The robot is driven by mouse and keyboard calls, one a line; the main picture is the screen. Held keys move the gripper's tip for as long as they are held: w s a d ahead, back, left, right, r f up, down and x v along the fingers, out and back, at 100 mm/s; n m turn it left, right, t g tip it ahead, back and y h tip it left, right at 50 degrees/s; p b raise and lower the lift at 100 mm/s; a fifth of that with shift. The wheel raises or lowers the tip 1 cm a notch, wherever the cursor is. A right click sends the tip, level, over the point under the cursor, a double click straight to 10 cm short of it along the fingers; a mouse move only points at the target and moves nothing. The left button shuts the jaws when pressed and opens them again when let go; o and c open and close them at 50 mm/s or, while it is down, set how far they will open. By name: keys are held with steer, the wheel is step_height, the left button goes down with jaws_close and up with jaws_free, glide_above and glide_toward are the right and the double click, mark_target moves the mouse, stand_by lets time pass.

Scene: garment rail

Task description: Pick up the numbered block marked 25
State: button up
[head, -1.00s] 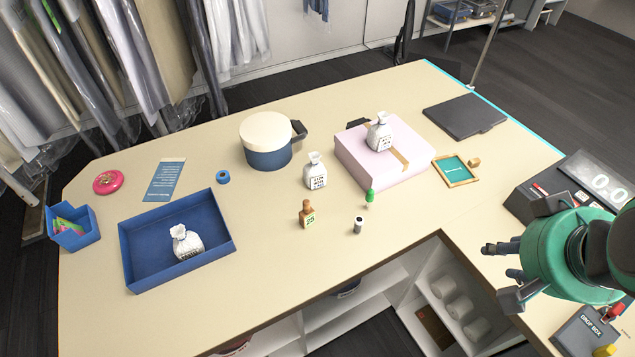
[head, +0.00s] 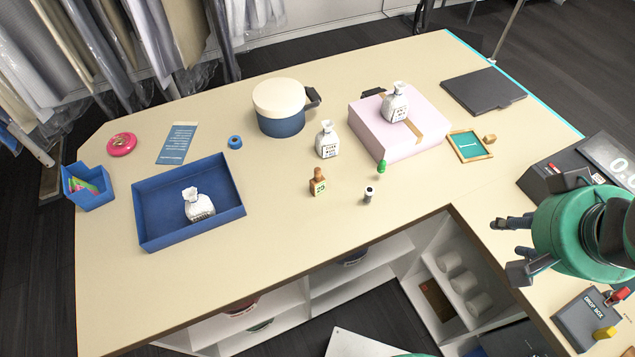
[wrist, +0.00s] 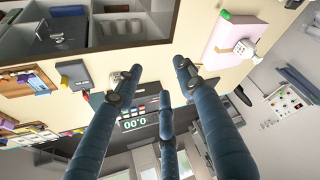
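The numbered block (head: 317,187) is a small brown upright piece with a pale label that reads 25. It stands on the beige counter (head: 270,215) near its front edge, left of a small grey-and-white cylinder (head: 368,195). My gripper (head: 505,245) is at the right of the head view, above the right part of the counter and well apart from the block. In the wrist view my gripper (wrist: 155,80) has its dark fingers spread with nothing between them. I cannot make out the block in the wrist view.
A white bag (head: 327,140), a blue pot (head: 281,122) and a pink box (head: 370,140) stand behind the block. A blue tray (head: 150,238) lies to the left. A drop box (head: 578,325) is below my gripper. Open shelves (head: 335,283) lie under the counter.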

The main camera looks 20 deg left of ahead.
steer(key=w+a+r+g+p, duration=0.2)
steer(key=w+a+p, duration=0.1)
steer(key=w+a, duration=0.6)
steer(key=n+g+p, duration=0.2)
steer(key=g+p, duration=0.2)
steer(key=p, duration=0.1)
glide_above(317, 170)
step_height(317, 170, down, 16)
steer(key=f, duration=0.1)
steer(key=shift+r, duration=0.3)
steer(key=shift+f, duration=4.3)
